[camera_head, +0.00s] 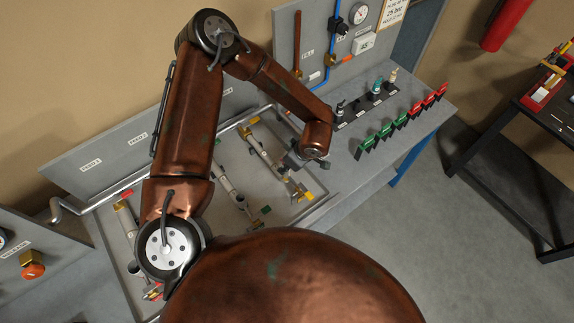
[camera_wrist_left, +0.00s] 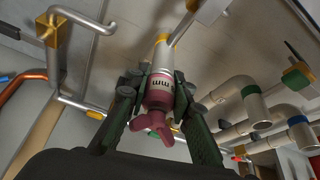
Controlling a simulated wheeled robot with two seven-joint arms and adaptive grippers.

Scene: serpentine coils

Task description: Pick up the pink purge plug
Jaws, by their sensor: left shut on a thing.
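The pink purge plug (camera_wrist_left: 157,122) shows in the left wrist view. It has a pink body with a white lettered band and a pink winged end. My left gripper (camera_wrist_left: 160,92) is shut on it, with one dark green finger on each side of its body. A pale pipe piece with a yellow collar (camera_wrist_left: 163,40) lies in line just beyond the plug; I cannot tell whether they touch. In the head view my left gripper (camera_head: 305,160) is over the right part of the pipe tray, and the plug cannot be made out there. My right gripper is not in view.
The grey tray (camera_head: 322,207) holds several pipe runs with yellow fittings. Green clips (camera_head: 382,132) and red clips (camera_head: 428,101) stand on the bench to the right. A dark strip (camera_head: 365,105) with small upright parts lies behind them. A gauge panel (camera_head: 310,60) rises at the back.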

